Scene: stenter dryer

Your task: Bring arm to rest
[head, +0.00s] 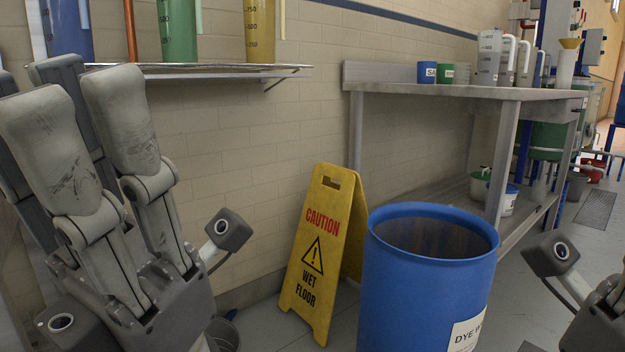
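My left gripper (84,95) stands large and close at the left of the head view, with its grey fingers pointing up. The fingers are extended and stand apart, and I see nothing held between them. It is in front of the wall shelf and the tiled wall. My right gripper (603,318) shows only in part at the lower right edge. Its fingers are out of the picture, so its opening is hidden.
A blue drum (405,290) stands in the middle front, beside a yellow wet-floor sign (322,250). A metal bench (470,92) with containers runs along the wall. A wall shelf (215,71) holds coloured jugs behind my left gripper. Free floor (540,300) lies right of the drum.

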